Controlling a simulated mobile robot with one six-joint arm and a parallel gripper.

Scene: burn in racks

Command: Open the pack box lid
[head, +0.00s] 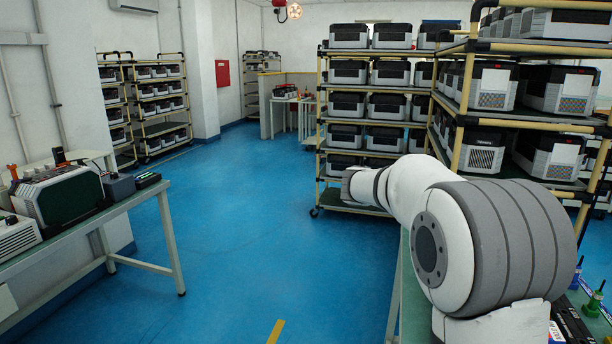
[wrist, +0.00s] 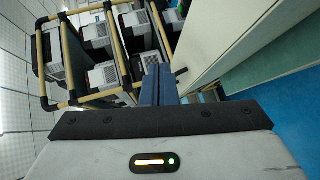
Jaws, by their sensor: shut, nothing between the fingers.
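My gripper (wrist: 158,72) shows in the wrist view as two blue fingers side by side. It is shut and empty. No box with a lid that I can clearly tell as the pack box shows in either view. In the head view, a grey and black unit with a dark green front (head: 66,198) stands on the left bench, but I cannot tell whether it is a box with a lid. My arm fills the right of the head view, and its gripper cannot be made out there.
Yellow-framed racks of grey and black units (head: 347,103) stand at centre and right; a rack also shows in the wrist view (wrist: 124,58). A bench (head: 130,208) is at left. Tools (head: 592,300) lie at lower right. The blue floor (head: 240,220) between is clear.

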